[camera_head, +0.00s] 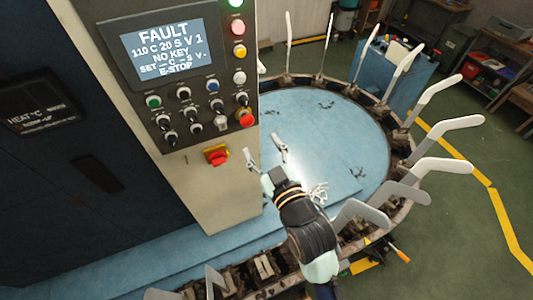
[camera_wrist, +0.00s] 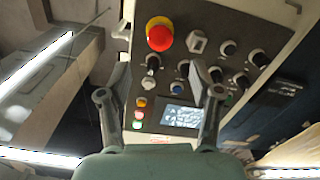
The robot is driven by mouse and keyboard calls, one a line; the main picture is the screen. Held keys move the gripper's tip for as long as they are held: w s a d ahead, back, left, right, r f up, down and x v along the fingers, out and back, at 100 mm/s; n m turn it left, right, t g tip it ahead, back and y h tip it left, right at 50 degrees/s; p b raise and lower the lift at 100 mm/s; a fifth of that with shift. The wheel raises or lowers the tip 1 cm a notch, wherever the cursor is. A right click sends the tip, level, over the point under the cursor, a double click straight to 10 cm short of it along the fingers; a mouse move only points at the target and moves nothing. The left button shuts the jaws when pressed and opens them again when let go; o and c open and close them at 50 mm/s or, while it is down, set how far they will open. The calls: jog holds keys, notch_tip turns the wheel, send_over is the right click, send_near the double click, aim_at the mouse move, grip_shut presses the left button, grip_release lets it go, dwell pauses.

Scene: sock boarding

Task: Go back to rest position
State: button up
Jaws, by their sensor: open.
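My gripper (camera_head: 264,152) is open and empty, with its two fingers spread apart. In the head view it is in front of the control panel's lower right edge, above the blue round table (camera_head: 325,125). In the wrist view the fingers of my gripper (camera_wrist: 160,85) frame the control panel (camera_wrist: 210,50). The panel's screen (camera_head: 163,47) reads FAULT, NO KEY and E-STOP. A red emergency button (camera_wrist: 160,34) on a yellow base shows at the top of the wrist view. I cannot tell the distance from the fingertips to the panel.
Several pale sock forms (camera_head: 443,165) stand around the table's rim, some close to my arm. A red and yellow switch (camera_head: 216,155) sits low on the machine's cabinet. A blue box (camera_head: 390,78) stands behind the ring. Green floor is open at the right.

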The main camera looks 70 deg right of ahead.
jog(key=v, duration=0.2)
jog(key=shift+s+a, duration=0.25)
dwell(0.4)
jog(key=w+a+r+n+t+y+p, duration=0.25)
jog(key=w+a+y, duration=0.35)
jog(key=w+a, duration=0.55)
jog(key=w+a+r+n+g+y+p, duration=0.1)
jog(key=a+n+y+p, duration=0.3)
jog(key=a, duration=1.9)
jog(key=w+y, duration=0.1)
jog(key=y, duration=0.2)
jog(key=shift+r+g+y, duration=0.15)
jog(key=shift+g+y, duration=0.15)
jog(key=shift+g, duration=0.05)
jog(key=shift+a, duration=0.1)
